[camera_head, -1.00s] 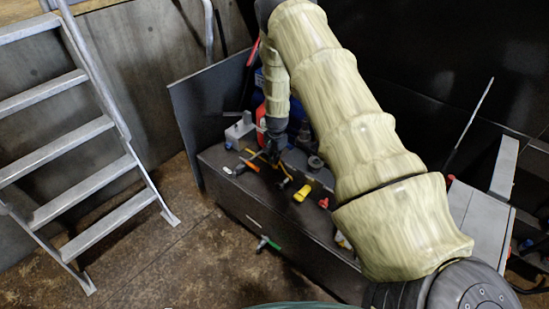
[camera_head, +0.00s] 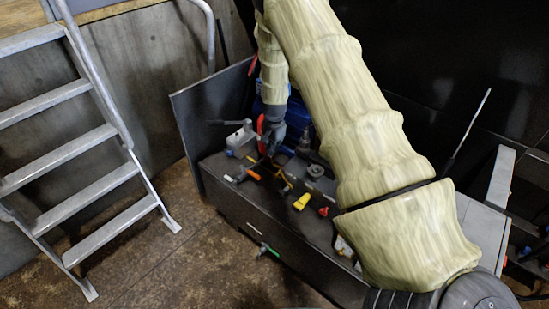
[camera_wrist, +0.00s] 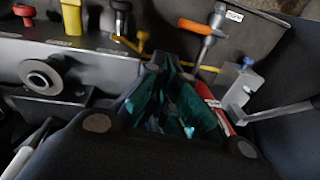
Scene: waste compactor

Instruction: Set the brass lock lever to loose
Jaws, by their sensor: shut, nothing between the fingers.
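A thin brass-yellow lever (camera_head: 286,187) lies on the dark bench top, just in front of my gripper (camera_head: 267,157). In the wrist view a yellow lever (camera_wrist: 142,42) shows beyond the fingertips, near the panel edge; I take it for the brass lock lever. My gripper (camera_wrist: 166,66) is shut and empty, with dark fingers and teal inner parts. Its tips are close to the lever, but I cannot tell whether they touch it. The lever's exact setting and the label wording are too small to read.
An orange-handled lever (camera_head: 248,172), a yellow knob (camera_head: 301,201) and a red knob (camera_head: 323,211) stand close by. A grey block with a handle (camera_head: 240,137) is behind left. A red hose-like part (camera_wrist: 215,105) is beside the fingers.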

